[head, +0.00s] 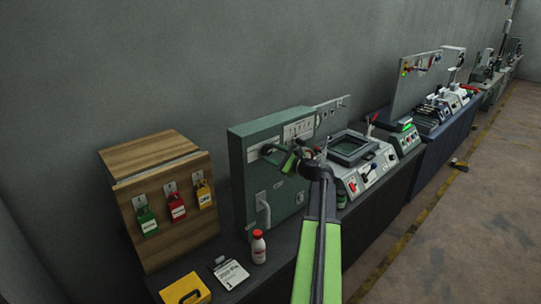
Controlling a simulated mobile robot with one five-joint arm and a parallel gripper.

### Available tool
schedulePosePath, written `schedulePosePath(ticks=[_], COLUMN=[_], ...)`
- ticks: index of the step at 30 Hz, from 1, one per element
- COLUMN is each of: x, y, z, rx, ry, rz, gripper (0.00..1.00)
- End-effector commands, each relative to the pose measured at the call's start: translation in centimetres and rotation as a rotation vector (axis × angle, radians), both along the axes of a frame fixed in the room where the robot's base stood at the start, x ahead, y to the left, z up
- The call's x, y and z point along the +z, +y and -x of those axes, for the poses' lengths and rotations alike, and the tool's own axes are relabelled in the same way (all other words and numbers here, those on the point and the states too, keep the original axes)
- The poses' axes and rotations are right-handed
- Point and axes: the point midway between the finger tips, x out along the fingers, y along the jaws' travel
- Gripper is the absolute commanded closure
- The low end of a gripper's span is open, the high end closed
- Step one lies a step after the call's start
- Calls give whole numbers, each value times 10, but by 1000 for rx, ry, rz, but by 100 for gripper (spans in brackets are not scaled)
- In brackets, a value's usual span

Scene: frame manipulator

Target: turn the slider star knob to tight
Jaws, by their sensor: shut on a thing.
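My gripper (293,161) is at the end of my green and black arm, in the middle of the head view. It is in front of the right part of the green cabinet (238,168) and left of the grey frame machine (378,178). It is shut on a small dark part, which the jaws and wrist mostly hide. I cannot make out a star knob's shape, so I cannot tell whether the held part is the slider star knob, nor how far it is turned.
A wooden board (165,190) with green, red and yellow padlocks stands left. More machines line the bench at right.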

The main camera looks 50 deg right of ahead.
Motion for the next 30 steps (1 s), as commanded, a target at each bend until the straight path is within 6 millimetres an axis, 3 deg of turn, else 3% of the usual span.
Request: schedulePosePath(ticks=[1,2,6,15,19,30], x=[2,2,2,1,1,5], y=[-1,-1,-1,0,1,2], z=[-1,-1,-1,1,14,114], rx=[-1,-3,-1,-1,-2,-5], ry=[-7,-7,-5,-3,-3,-4], rz=[-6,-6,-4,-2,-1,-2], gripper=[95,52,34,33,33,33])
